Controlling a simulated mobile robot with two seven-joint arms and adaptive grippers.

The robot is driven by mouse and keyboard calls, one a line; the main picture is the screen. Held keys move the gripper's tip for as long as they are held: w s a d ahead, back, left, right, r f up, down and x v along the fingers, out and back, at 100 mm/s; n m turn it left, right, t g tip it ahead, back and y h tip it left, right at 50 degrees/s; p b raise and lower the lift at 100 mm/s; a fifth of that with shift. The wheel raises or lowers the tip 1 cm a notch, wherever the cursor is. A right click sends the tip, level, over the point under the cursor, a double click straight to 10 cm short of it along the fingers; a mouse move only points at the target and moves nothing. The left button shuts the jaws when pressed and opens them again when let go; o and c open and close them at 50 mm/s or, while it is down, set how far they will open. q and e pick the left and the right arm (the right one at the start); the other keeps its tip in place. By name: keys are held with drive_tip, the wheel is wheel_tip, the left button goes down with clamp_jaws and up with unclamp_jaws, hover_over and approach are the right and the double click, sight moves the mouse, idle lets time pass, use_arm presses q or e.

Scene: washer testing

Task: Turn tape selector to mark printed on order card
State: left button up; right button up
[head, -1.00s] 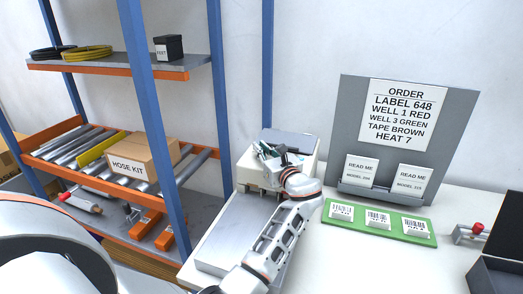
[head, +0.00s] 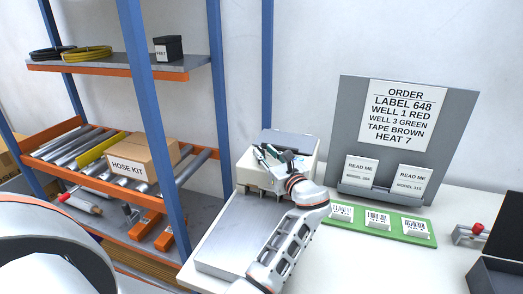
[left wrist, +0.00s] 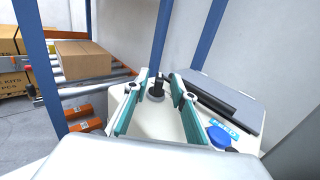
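The order card (head: 403,114) on the grey board reads TAPE BROWN, among other lines. A white machine (head: 250,173) stands on the bench. On its top, a black upright knob on a round base (left wrist: 156,90), perhaps the tape selector, shows in the left wrist view; its marks are not readable. My left gripper (head: 264,152) is over the machine top. In the left wrist view its teal fingers (left wrist: 160,77) are apart, with the knob appearing between their far ends; contact cannot be told. My right gripper is not in view.
A blue knob (left wrist: 218,136) with a light blue label and a grey lid (left wrist: 228,98) are right of the fingers. A grey plate (head: 235,235) lies before the machine. A green strip (head: 385,227) with label blocks lies right. A blue-post rack (head: 155,120) stands left.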

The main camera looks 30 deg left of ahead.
sight(263, 151)
use_arm(q)
drive_tip(key=shift+v, duration=2.2)
drive_tip(key=shift+a, duration=0.15)
